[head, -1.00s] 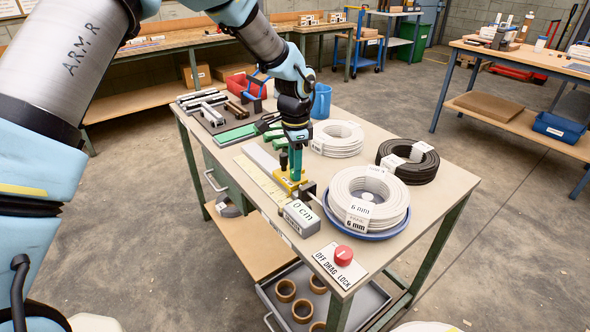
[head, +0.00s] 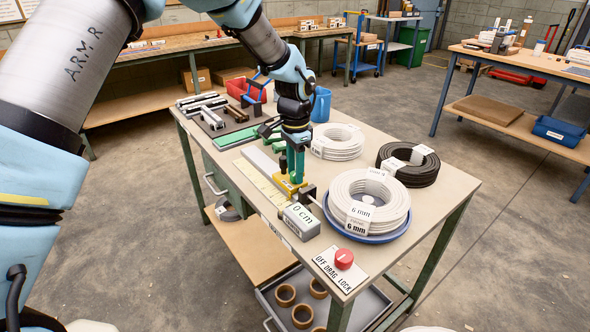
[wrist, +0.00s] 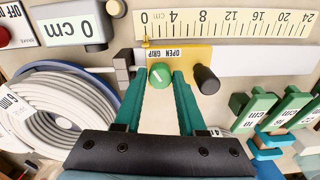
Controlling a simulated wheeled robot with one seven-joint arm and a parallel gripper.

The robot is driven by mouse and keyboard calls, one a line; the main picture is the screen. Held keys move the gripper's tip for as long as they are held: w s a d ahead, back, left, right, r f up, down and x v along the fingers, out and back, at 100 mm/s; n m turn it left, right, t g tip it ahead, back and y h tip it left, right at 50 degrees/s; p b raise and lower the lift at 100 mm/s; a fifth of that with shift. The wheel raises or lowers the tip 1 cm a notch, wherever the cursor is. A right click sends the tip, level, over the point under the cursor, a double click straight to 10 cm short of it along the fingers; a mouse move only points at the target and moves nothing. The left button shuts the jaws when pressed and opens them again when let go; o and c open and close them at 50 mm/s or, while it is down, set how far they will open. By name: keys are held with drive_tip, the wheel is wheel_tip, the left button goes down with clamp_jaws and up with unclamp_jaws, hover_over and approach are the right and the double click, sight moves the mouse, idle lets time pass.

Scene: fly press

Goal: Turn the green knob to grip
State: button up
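The green knob (wrist: 160,76) is round with a pale pointer line. It sits on the yellow carriage (wrist: 190,58), whose label reads OPEN and GRIP. My gripper (wrist: 158,78) has its two green fingers apart, one on each side of the knob. A narrow gap seems to show on the knob's left; contact on its right is hard to tell.
A black handle (wrist: 206,80) stands on the carriage close to the right finger. A grey box reading 0 cm (head: 301,219) and a red switch (head: 343,259) are nearer the bench front. Cable coils (head: 368,197) lie to the right. A ruler (wrist: 230,22) runs behind the carriage.

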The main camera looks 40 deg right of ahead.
drive_tip(key=o, duration=0.4)
drive_tip(key=shift+r, duration=0.1)
wheel_tip(320, 180, up, 11)
drive_tip(key=shift+f+b, duration=0.2)
drive_tip(key=shift+b, duration=0.85)
drive_tip(key=shift+w, duration=0.1)
drive_tip(key=w+a+n, duration=0.4)
drive_tip(key=w+a, duration=0.1)
drive_tip(key=a, duration=0.8)
drive_tip(key=w+a+n, duration=0.5)
drive_tip(key=w+a, duration=0.1)
drive_tip(key=a, duration=0.6)
drive_tip(key=s+a+n, duration=0.2)
drive_tip(key=a+n, duration=0.1)
drive_tip(key=a, duration=0.5)
drive_tip(key=s+a+f+n+t, duration=0.1)
drive_tip(key=s+a+n, duration=0.1)
drive_tip(key=a, duration=0.5)
drive_tip(key=s+a+f+n, duration=0.1)
drive_tip(key=s+a+n, duration=0.2)
drive_tip(key=a+n, duration=0.2)
drive_tip(key=shift+a+f+t, duration=0.2)
drive_tip(key=shift+a+t, duration=0.1)
drive_tip(key=shift+a, duration=1.5)
